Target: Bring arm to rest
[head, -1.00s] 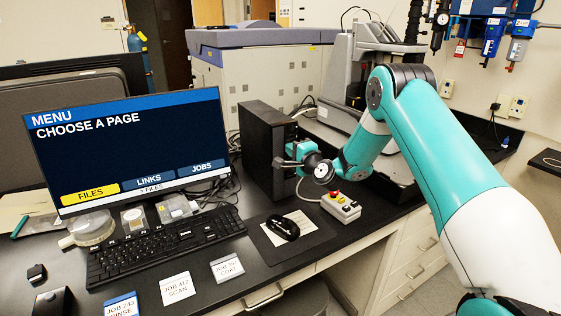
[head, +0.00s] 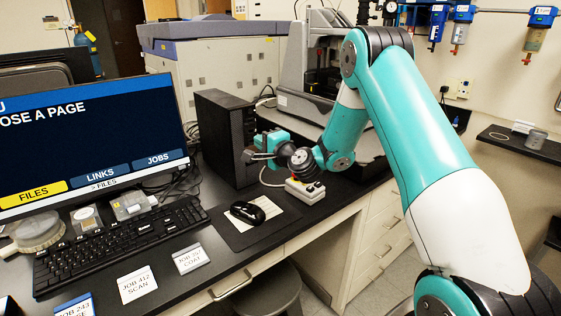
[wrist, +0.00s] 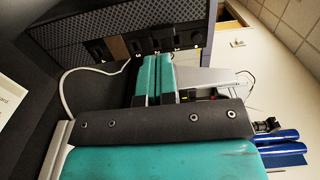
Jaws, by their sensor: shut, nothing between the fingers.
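My teal arm reaches from the lower right of the head view over the black bench. Its gripper (head: 250,155) is shut and empty, held in front of the black computer tower (head: 226,138). In the wrist view the two teal fingers of the gripper (wrist: 154,62) lie side by side, with the tower's dark mesh face (wrist: 120,25) beyond them. The head view does not clearly show whether the fingertips touch the tower. The small control box (head: 305,190) sits below my wrist on the bench.
A monitor (head: 80,130) with a menu page, keyboard (head: 120,242), mouse (head: 247,212) and job cards (head: 137,285) fill the left bench. The profiler (head: 295,100) stands behind my arm. A stool (head: 268,295) is under the bench front. A shelf (head: 520,145) is at right.

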